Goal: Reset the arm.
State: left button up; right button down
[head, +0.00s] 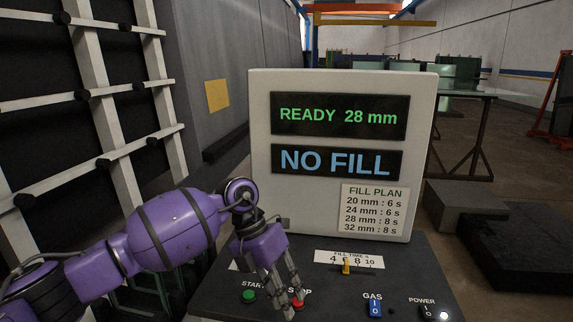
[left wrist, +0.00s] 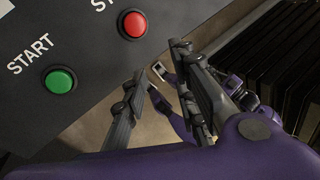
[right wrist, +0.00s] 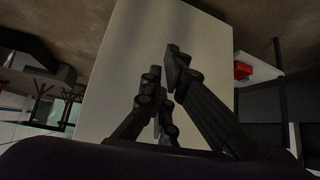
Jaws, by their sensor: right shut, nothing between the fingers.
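My left gripper (head: 293,307) hangs over the control panel (head: 325,300) in the head view, its fingers over the area between the green START button (head: 249,296) and the red STOP button (head: 299,305). In the left wrist view, my left gripper (left wrist: 160,60) has its fingers apart with nothing between them. There the red button (left wrist: 134,24) and green button (left wrist: 60,80) both lie clear to the left of the fingers. My right gripper (right wrist: 164,62) shows only in the right wrist view, fingers together and empty, in front of a pale flat surface (right wrist: 125,50).
A white display board (head: 260,150) reads READY 28 mm and NO FILL. The panel also carries a yellow FILL TIME selector (head: 346,265), a blue GAS switch (head: 375,308) and a POWER switch (head: 427,312). A white rack (head: 95,70) stands at left; a dark block (head: 530,250) lies right.

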pick_arm(q)
jog(key=s+d+f+n+h, duration=0.2)
jog(key=s+d+n+h, duration=0.3)
jog(key=s+d+h, duration=0.75)
jog(key=w+a+f+n+t+p, duration=0.15)
jog(key=a+n+t, duration=0.25)
jog(key=n+t, duration=0.45)
jog(key=w+a+f+n+t, duration=0.2)
jog(key=a+n+t, duration=0.2)
jog(key=n+t, duration=0.4)
jog(key=s+a+f+n+t+y, duration=0.1)
jog(key=s+a+f+n+y, duration=0.4)
jog(key=a+f+n+y, duration=0.65)
jog(key=s+a+f+n+g+y, duration=0.2)
jog(key=s+a+f, duration=0.4)
jog(key=s, duration=0.4)
jog(key=s+a+f+n+g+y, duration=0.2)
jog(key=s+a+f+n+g, duration=0.2)
jog(key=s+f, duration=0.5)
jog(key=shift+s+a+n+g+y+p, duration=0.4)
jog(key=shift+s+a+n, duration=0.5)
jog(key=shift+s+n, duration=0.15)
pick_arm(e)
jog(key=shift+w+a+r, duration=0.1)
jog(key=shift+a+r, duration=0.1)
jog(key=shift+r, duration=0.3)
jog(key=shift+a+r, duration=0.2)
jog(key=shift+r, duration=0.25)
